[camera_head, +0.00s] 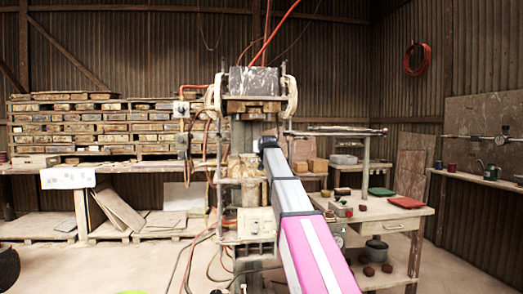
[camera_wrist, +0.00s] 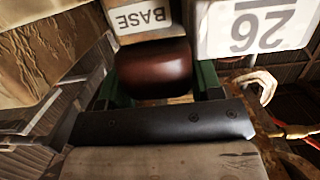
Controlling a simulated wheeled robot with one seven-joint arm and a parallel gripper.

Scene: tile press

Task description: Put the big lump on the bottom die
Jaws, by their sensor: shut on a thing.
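My gripper (camera_wrist: 160,85) is shut on a smooth reddish-brown lump (camera_wrist: 155,68), with a green finger on each side of it. A block with an upside-down BASE label (camera_wrist: 142,17) lies just beyond the lump in the wrist view; I cannot tell whether they touch. In the head view the press (camera_head: 254,82) stands in the middle, with a tan lower part (camera_head: 241,168) that seems to be the bottom die. My arm reaches to the press from the lower right. It hides my gripper and the lump there.
A white plate marked 26 (camera_wrist: 258,25) is close beside the lump in the wrist view. Hoses hang left of the press.

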